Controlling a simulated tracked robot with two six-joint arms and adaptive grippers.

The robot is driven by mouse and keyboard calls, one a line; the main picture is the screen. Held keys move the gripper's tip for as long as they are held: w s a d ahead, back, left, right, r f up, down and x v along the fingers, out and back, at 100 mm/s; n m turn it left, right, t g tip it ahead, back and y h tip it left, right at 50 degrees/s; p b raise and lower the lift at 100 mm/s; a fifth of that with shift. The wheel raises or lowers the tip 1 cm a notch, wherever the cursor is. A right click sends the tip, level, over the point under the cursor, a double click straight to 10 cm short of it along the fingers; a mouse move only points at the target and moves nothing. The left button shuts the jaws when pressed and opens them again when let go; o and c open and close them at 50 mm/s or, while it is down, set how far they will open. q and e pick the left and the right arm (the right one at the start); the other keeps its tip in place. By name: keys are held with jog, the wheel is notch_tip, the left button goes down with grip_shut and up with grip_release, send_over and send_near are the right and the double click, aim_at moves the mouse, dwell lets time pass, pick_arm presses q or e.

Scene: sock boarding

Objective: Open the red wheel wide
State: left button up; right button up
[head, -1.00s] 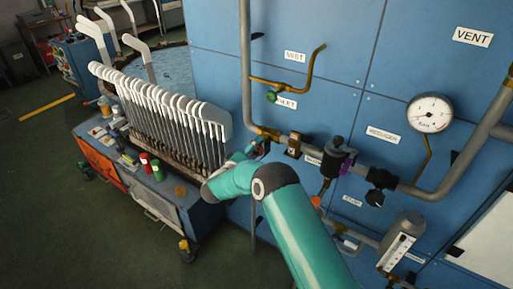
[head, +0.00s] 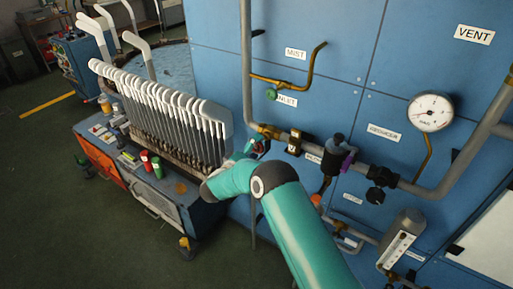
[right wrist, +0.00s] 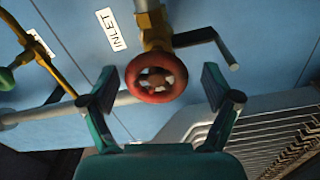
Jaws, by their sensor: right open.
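The red wheel (right wrist: 156,77) is a small round handwheel on a brass valve (right wrist: 155,30), below the INLET label in the right wrist view. My right gripper (right wrist: 160,84) is open, with one finger on each side of the wheel. A gap shows between each finger and the rim, and the jaws hold nothing. In the head view my right gripper (head: 257,148) is at the pipe's lower bend, and my own arm and fingers largely hide the wheel there. My left gripper is not in view.
A grey lever handle (right wrist: 215,42) sticks out beside the valve. A rack of white sock boards (head: 175,115) stands close left of my right wrist. A pressure gauge (head: 430,111) and a black-knobbed regulator (head: 337,150) are on the blue panel to the right.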

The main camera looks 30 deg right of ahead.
jog(key=v, duration=1.1)
jog(key=shift+a+f, duration=0.2)
jog(key=shift+a, duration=0.05)
jog(key=shift+s, duration=0.1)
